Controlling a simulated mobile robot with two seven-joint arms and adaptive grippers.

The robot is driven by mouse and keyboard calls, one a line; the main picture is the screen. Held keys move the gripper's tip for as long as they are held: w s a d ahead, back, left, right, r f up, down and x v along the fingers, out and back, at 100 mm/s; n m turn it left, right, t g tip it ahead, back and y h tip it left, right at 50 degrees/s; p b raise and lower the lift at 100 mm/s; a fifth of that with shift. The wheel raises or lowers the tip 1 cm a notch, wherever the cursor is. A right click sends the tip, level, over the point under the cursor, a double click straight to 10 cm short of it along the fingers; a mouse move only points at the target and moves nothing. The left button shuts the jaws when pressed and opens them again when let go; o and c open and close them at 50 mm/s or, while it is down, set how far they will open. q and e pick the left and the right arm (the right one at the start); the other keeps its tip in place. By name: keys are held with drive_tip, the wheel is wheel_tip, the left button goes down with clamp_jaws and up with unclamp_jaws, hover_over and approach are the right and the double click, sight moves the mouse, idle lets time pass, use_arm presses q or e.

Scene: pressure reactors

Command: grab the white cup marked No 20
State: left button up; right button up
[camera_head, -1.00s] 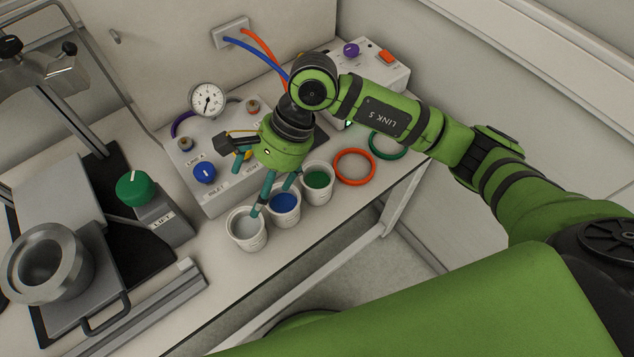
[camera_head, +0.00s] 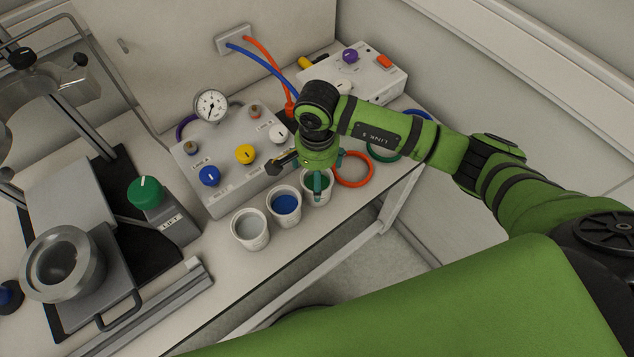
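Three white cups stand in a row on the bench: one with pale grey inside (camera_head: 250,230), one with blue inside (camera_head: 285,205) and one with green inside (camera_head: 309,195). Small markings on them are too small to read, so I cannot tell which is No 20. My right gripper (camera_head: 328,174) is over the green-filled cup with its teal fingers pointing down and apart. One finger overlaps the cup's opening in the picture; the other shows near its far right rim. I cannot tell whether they touch the cup. My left gripper is not in view.
A control box with knobs and a gauge (camera_head: 211,105) stands behind the cups. An orange ring (camera_head: 353,182) lies close to the right of the green-filled cup, with a green ring (camera_head: 384,158) beyond it. A metal vessel (camera_head: 62,265) stands at left. The bench's front edge is close.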

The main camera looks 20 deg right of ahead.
drive_tip(key=c, duration=1.7)
drive_tip(key=shift+c, duration=0.2)
